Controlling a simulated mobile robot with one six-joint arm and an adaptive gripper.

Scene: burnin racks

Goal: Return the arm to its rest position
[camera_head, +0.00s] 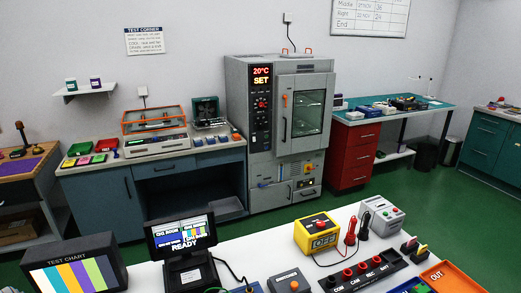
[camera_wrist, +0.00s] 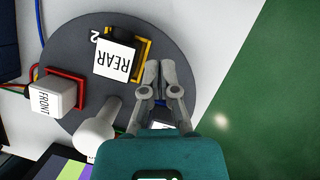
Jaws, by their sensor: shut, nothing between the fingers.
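My gripper (camera_wrist: 160,72) shows in the wrist view, its two grey fingers shut together with nothing between them. It is over the right part of a dark round plate (camera_wrist: 75,122), beside a white block marked REAR (camera_wrist: 115,58) in a yellow frame. I cannot tell its height above the plate. A white block marked FRONT (camera_wrist: 45,97) sits in a red frame at the left of the plate. A pale rounded post (camera_wrist: 95,135) stands near my gripper's body. Part of another labelled item is hidden under the fingers. My arm is not in the head view.
In the head view, the near white bench holds a READY screen (camera_head: 183,237), a test chart monitor (camera_head: 72,270), a yellow OFF box (camera_head: 317,233) and an orange OUT tray (camera_head: 455,278). An oven cabinet (camera_head: 262,120) stands behind. Green floor (camera_wrist: 265,100) is clear right of the bench.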

